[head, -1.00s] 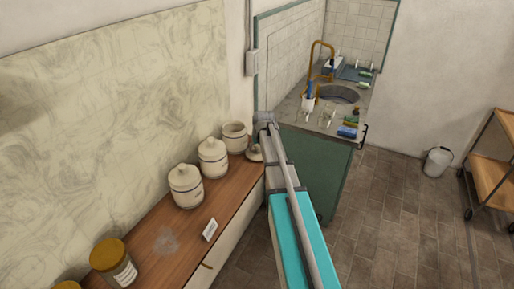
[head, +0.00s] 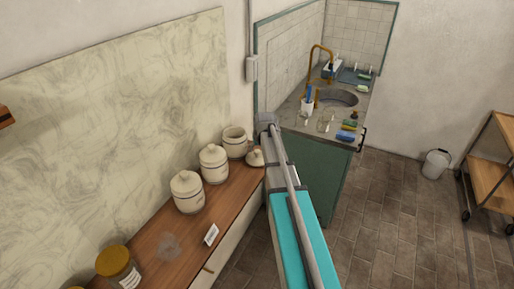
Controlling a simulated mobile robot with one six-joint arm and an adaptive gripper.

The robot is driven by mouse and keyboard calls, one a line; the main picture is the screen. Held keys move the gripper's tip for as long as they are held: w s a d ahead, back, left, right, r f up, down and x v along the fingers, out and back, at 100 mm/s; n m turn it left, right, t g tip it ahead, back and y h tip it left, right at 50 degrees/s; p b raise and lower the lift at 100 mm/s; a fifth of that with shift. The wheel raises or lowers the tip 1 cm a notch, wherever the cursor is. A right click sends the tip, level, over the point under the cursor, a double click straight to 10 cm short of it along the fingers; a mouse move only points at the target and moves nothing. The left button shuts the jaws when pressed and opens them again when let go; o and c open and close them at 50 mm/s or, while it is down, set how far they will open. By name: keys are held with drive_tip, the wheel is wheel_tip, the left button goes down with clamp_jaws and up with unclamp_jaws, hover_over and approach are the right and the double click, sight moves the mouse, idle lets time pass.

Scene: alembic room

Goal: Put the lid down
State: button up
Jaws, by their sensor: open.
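The cream lid (head: 255,159) rests knob up on the far end of the wooden counter, just right of an open cream canister (head: 235,144) and close to the left edge of my arm in the picture. The canister has a dark band and no lid on it. My arm reaches from the bottom right toward the corner by the sink. My gripper's fingers do not show; they are hidden behind or beyond my arm.
Two lidded canisters (head: 214,165) (head: 187,194) stand along the wooden counter (head: 190,240). A small white card (head: 211,235) and a yellow-lidded jar (head: 118,268) are nearer. A sink counter (head: 300,125) with a cup and sponges stands beyond my arm.

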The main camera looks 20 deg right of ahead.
drive_tip(key=p+v, duration=0.7)
drive_tip(key=v, duration=0.1)
drive_tip(key=shift+r, duration=0.15)
drive_tip(key=shift+s, duration=0.1)
idle(0.7)
drive_tip(key=s+a+f+n+g, duration=0.1)
drive_tip(key=s+a+g, duration=0.3)
drive_tip(key=s+a, duration=1.7)
drive_tip(key=shift+a+f+g+y, duration=0.2)
drive_tip(key=shift+a+g+y, duration=0.1)
drive_tip(key=shift+a, duration=0.55)
drive_tip(key=shift+s, duration=0.1)
